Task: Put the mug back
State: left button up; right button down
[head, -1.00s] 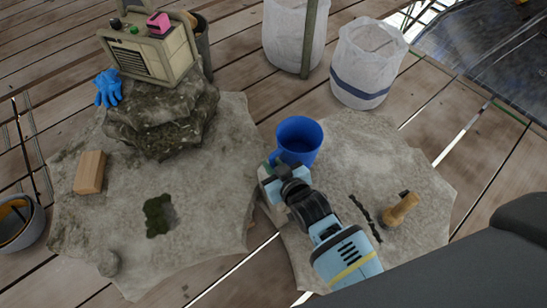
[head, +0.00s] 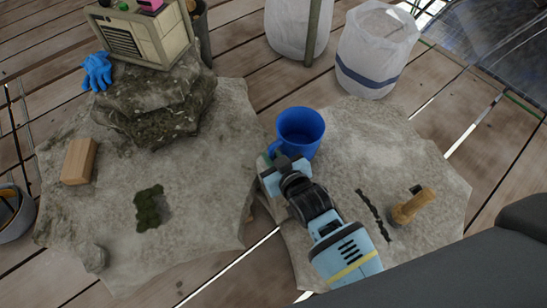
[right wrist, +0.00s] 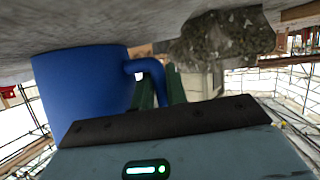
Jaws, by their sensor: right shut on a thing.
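The blue mug (head: 300,130) is upright at the left edge of the right-hand stone slab in the head view. My right gripper (head: 272,163) is shut on the mug's handle, at the mug's near left side. In the right wrist view the mug (right wrist: 82,88) fills the left, and its handle (right wrist: 152,68) runs in between the green fingers (right wrist: 162,90). Whether the mug's base touches the slab cannot be told. My left gripper is not in view.
The right slab (head: 395,150) bears a wooden-handled tool (head: 412,206) and a dark strip (head: 374,214). The left slab (head: 200,215) bears a wooden block (head: 79,161), moss (head: 149,208) and a rock stack (head: 155,105) under a beige box (head: 140,35). White sacks (head: 375,50) stand behind.

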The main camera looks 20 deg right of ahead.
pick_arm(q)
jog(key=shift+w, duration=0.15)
pick_arm(e)
jog(key=shift+r, duration=0.15)
jog(key=c, duration=1.4)
grip_release()
jog(key=shift+f, duration=0.2)
